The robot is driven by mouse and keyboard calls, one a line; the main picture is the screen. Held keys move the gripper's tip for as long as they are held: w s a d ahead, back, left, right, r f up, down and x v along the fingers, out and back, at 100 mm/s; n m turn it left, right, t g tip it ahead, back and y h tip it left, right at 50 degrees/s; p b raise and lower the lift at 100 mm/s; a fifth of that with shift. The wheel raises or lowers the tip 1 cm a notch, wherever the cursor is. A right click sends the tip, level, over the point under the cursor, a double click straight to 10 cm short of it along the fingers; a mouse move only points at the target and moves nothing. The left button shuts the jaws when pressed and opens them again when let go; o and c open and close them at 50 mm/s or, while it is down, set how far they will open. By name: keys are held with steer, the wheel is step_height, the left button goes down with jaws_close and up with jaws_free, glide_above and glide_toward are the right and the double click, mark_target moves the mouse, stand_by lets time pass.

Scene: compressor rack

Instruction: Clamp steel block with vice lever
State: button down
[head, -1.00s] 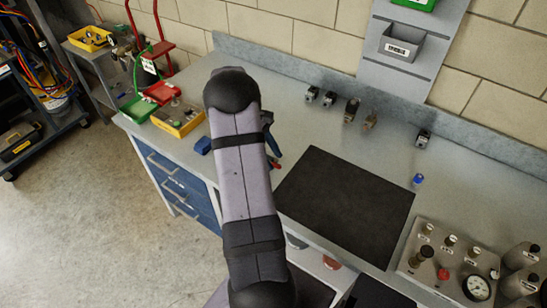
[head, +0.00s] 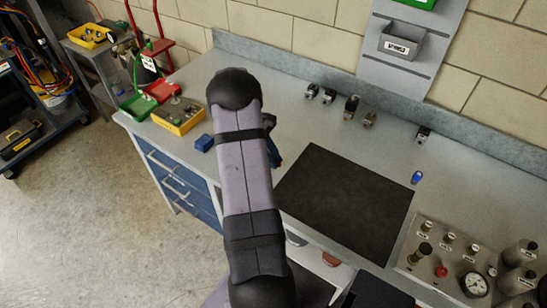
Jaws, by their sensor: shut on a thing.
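My arm crosses the middle of the head view, and its links cover the spot where the work is. My gripper is hidden behind it. A narrow strip of a blue and dark thing (head: 274,153) shows just right of the arm, over the bench. It may be part of the vice, but too little shows to be sure. I cannot make out the steel block or the vice lever.
A black mat (head: 345,205) lies on the grey bench right of the arm. A small blue block (head: 204,143) and a yellow box (head: 179,116) are left of it. Several small fittings line the back. A gauge panel (head: 450,258) stands at the right front.

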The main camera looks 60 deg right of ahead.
steer(key=shift+m, duration=0.3)
steer(key=m, duration=0.1)
steer(key=a+m+y, duration=0.1)
steer(key=m, duration=0.1)
steer(key=m+y, duration=0.1)
steer(key=shift+w+a+m+b, duration=0.3)
steer(key=shift+w+m+b, duration=0.1)
steer(key=m+y, duration=0.1)
steer(key=m, duration=0.1)
steer(key=w+a+m+y, duration=0.1)
steer(key=m, duration=0.1)
steer(key=shift+w, duration=0.1)
steer(key=m, duration=0.1)
steer(key=w+m+y, duration=0.1)
steer(key=m, duration=0.1)
steer(key=m+t, duration=0.1)
steer(key=shift+w+a+r+m+y+b, duration=0.1)
steer(key=shift+w+a+m+y+b, duration=0.2)
steer(key=shift+a+m, duration=0.1)
steer(key=shift+w+m+t+y, duration=0.2)
steer(key=shift+w+m+t, duration=0.1)
steer(key=shift+m, duration=0.35)
steer(key=shift+w+m+t+y, duration=0.2)
steer(key=shift+m+t, duration=0.1)
steer(key=shift+m, duration=0.35)
steer(key=c, duration=1.7)
jaws_free()
steer(key=shift+c, duration=0.2)
